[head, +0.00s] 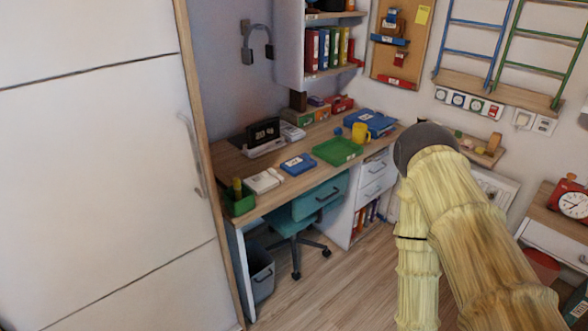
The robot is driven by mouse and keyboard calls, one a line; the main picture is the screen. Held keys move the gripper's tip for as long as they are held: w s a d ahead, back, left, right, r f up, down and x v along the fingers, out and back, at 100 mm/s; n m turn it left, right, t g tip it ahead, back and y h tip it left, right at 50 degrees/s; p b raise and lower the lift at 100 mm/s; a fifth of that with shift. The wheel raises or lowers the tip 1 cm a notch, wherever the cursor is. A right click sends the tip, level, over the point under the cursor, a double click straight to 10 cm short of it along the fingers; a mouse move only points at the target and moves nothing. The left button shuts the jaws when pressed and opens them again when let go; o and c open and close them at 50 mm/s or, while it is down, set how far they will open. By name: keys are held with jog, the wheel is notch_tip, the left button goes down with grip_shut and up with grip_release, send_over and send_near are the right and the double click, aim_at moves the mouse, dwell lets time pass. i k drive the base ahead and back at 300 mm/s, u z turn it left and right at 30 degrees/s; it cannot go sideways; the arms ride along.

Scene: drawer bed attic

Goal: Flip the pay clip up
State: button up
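I cannot pick out a pay clip for certain in the head view. A dark upright device (263,133) stands on a light base at the back of the wooden desk (228,158); its details are too small to tell. A white pad-like item (262,181) and a blue item with a pale label (298,164) lie near the desk's front edge. My arm rises from the lower right and covers the area right of the desk. My gripper does not show.
A green tray (338,151), a yellow mug (361,133) and a blue box (370,122) occupy the desk's right side. A teal chair (305,204) stands at its front. A tall white cabinet (100,170) borders the left. Wooden floor (335,290) is clear in front.

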aim_at(399, 58)
jog(key=z, duration=0.3)
jog(key=k, duration=0.2)
jog(key=u, duration=0.7)
jog(key=i, duration=1.05)
jog(key=z, duration=0.55)
